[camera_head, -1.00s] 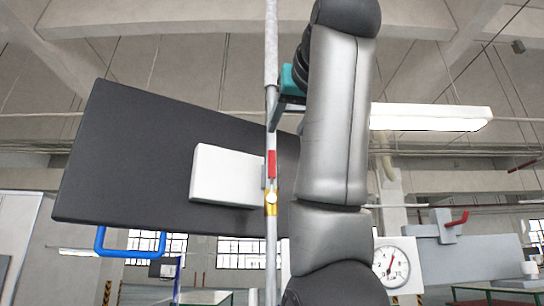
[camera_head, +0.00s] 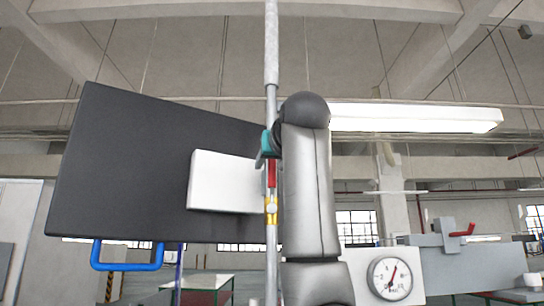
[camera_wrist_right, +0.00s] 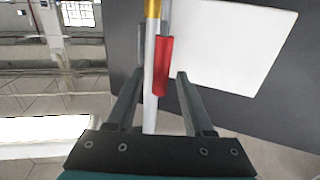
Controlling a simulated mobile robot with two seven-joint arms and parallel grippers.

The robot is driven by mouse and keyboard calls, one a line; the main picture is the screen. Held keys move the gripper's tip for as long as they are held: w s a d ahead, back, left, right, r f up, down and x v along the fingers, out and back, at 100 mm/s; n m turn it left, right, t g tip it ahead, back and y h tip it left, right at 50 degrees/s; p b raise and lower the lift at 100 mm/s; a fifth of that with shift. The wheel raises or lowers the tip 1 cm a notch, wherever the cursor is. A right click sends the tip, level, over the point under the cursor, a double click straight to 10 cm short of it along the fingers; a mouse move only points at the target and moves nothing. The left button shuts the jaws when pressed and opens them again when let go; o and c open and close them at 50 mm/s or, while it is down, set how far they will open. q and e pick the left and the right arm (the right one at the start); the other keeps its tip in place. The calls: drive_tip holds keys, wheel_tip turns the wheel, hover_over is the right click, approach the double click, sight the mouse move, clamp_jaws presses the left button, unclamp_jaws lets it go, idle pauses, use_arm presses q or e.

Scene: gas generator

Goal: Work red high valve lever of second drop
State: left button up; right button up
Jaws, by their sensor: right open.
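The red valve lever (camera_head: 272,173) hangs along a thin vertical grey pipe, just above a yellow brass valve body (camera_head: 272,207). In the right wrist view the red lever (camera_wrist_right: 162,66) and the pipe show between the two fingers of my right gripper (camera_wrist_right: 160,72), which is open. I cannot tell whether either finger touches the lever. In the head view my right gripper (camera_head: 262,157) is at the lever's upper end, partly hidden behind my arm. My left gripper is not in view.
A large dark panel (camera_head: 120,170) with a white plate (camera_head: 222,182) stands close behind the pipe. A blue handle (camera_head: 128,265) is below it. A pressure gauge (camera_head: 390,278) and another red lever (camera_head: 463,231) are to the right. A lamp (camera_head: 420,118) hangs above.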

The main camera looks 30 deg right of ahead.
drive_tip(key=shift+w, duration=0.15)
clamp_jaws()
idle(0.4)
idle(1.0)
